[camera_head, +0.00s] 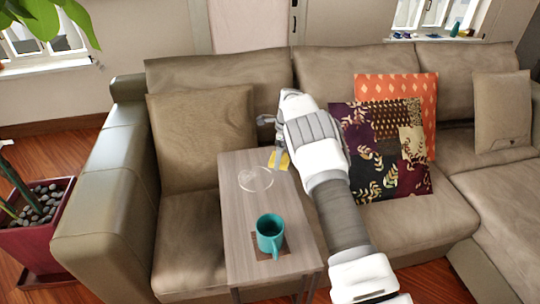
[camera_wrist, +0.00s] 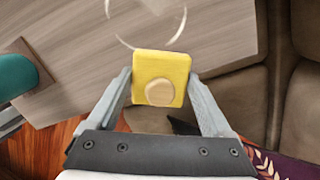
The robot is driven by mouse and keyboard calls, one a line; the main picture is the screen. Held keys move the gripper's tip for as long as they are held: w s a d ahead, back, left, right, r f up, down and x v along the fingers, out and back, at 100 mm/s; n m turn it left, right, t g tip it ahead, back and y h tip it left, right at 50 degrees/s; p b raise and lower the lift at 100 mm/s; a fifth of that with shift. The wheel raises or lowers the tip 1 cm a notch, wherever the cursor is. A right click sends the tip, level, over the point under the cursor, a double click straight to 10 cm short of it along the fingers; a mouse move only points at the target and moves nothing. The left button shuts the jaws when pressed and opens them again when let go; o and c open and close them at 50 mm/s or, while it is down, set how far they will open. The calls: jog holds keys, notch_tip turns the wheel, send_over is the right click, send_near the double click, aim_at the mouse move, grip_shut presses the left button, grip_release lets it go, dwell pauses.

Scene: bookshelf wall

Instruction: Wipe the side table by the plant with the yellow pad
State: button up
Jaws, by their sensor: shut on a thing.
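The side table (camera_head: 240,225) is a narrow grey wood-grain table in front of the sofa, left of my arm. Its top also fills much of the wrist view (camera_wrist: 225,35). My gripper (camera_head: 276,150) is over the far right part of the table top. It is shut on the yellow pad (camera_head: 280,160), which shows between both fingers in the wrist view (camera_wrist: 160,68). A round tan patch is on the pad's near face. A pale ring-shaped mark (camera_head: 255,180) lies on the table, just beyond the pad in the wrist view. Whether the pad touches the table I cannot tell.
A teal mug (camera_head: 269,233) stands on a brown coaster (camera_head: 260,252) at the table's near end. The sofa (camera_head: 185,235) borders the table, with patterned cushions (camera_head: 385,150) on the right. A potted plant (camera_head: 38,225) with pebbles stands at the far left.

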aim_at(240, 180)
jog(key=shift+w+a+f+m+b, duration=0.35)
jog(key=shift+a+f+m+b, duration=0.25)
jog(key=shift+f+b, duration=0.3)
jog(key=shift+w+a+f+m+b, duration=0.3)
jog(key=shift+a+f+m+b, duration=0.25)
jog(key=shift+f+m+b, duration=0.3)
jog(key=shift+w+a+f+m+b, duration=0.35)
jog(key=shift+a+f+m+b, duration=0.3)
jog(key=shift+b, duration=0.4)
jog(key=shift+d+f+b, duration=0.1)
jog(key=shift+f+b, duration=0.4)
jog(key=shift+f, duration=0.6)
